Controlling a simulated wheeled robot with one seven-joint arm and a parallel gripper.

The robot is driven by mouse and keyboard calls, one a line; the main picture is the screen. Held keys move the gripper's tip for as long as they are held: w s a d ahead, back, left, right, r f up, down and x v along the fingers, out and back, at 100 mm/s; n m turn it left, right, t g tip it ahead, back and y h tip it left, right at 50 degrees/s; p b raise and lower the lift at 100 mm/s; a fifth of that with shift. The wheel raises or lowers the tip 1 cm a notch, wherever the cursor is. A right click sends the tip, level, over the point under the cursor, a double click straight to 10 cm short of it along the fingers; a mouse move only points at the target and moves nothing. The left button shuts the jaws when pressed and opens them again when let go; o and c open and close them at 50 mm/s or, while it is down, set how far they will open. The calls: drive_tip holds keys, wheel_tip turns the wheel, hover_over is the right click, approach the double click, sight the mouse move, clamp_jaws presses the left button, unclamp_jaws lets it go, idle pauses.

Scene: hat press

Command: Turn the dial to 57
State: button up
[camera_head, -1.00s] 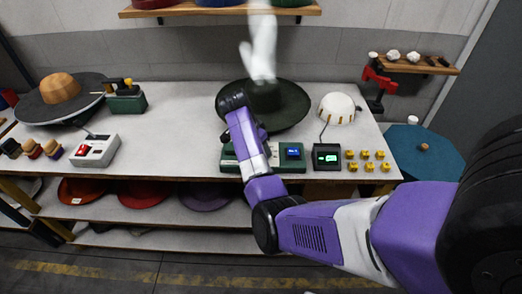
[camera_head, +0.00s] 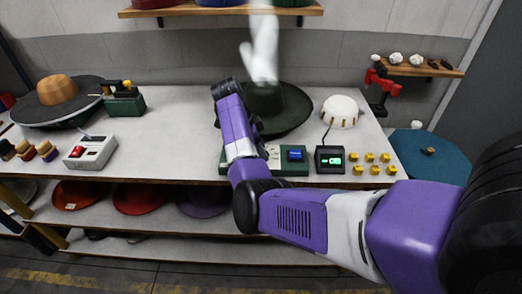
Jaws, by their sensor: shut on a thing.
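The green press base (camera_head: 293,167) stands at the table's front edge, with a small blue display (camera_head: 295,154) on its right part. The display's digits are too small to read. My purple forearm covers the left part of this base, and the dial is hidden behind it. A dark sliver of my gripper (camera_head: 258,123) shows just right of the forearm, above the base. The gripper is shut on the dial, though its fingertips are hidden. A dark wide-brimmed hat (camera_head: 290,109) sits behind the base, under a blurred white shape (camera_head: 262,55).
Right of the base stand a black box with a green display (camera_head: 330,159), a white dome (camera_head: 339,111) and several yellow pieces (camera_head: 370,163). A grey box with a red switch (camera_head: 90,152) is at left. The table between is clear.

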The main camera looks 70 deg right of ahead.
idle(0.3)
drive_tip(key=o, duration=1.4)
drive_tip(key=shift+c, duration=0.2)
drive_tip(key=b+v, duration=0.1)
drive_tip(key=v, duration=0.6)
drive_tip(key=shift+r, duration=0.4)
drive_tip(key=shift+w, duration=0.1)
